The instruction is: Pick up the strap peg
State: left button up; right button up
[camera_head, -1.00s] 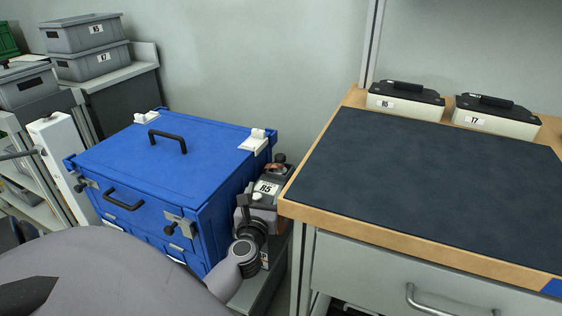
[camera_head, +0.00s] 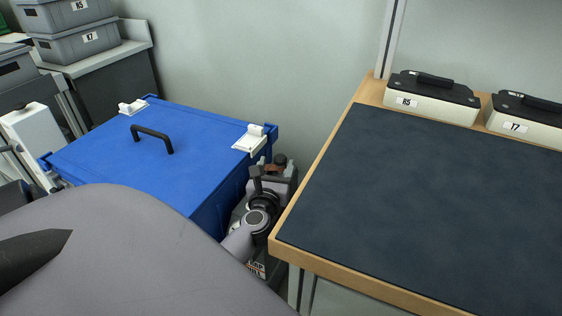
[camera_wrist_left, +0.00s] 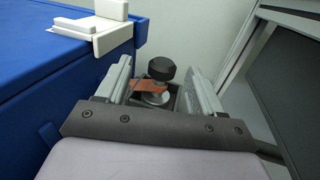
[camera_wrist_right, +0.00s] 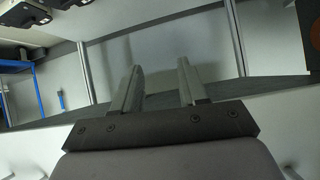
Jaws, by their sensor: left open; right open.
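The strap peg (camera_wrist_left: 161,72) shows in the left wrist view as a dark round knob over a pale metal collar, with an orange-brown strap piece beside it. In the head view its dark top (camera_head: 280,159) shows in the gap between the blue chest and the workbench. My left gripper (camera_wrist_left: 160,66) is open, its fingers to either side of the peg in the picture; I cannot tell whether the peg is between them or beyond. It also shows in the head view (camera_head: 268,178). My right gripper (camera_wrist_right: 160,65) is open and empty, away from the peg.
The blue chest (camera_head: 190,165) with a black handle and white latches stands left of the peg. The workbench (camera_head: 400,190) with a dark mat stands close on the right, so the gap is narrow. Two labelled cases (camera_head: 430,100) (camera_head: 525,115) sit at its back.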

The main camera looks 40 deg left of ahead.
aim_at(281, 154)
pick_arm(q)
jog(key=shift+w+a, duration=0.25)
jog(key=shift+w, duration=0.15)
jog(key=x, duration=0.4)
jog(key=shift+w+d+b, duration=0.15)
jog(key=shift+d+b, duration=0.05)
jog(key=shift+b, duration=0.2)
jog(key=shift+w+a, duration=0.25)
jog(key=shift+w, duration=0.05)
grip_shut()
jog(key=shift+r, duration=0.1)
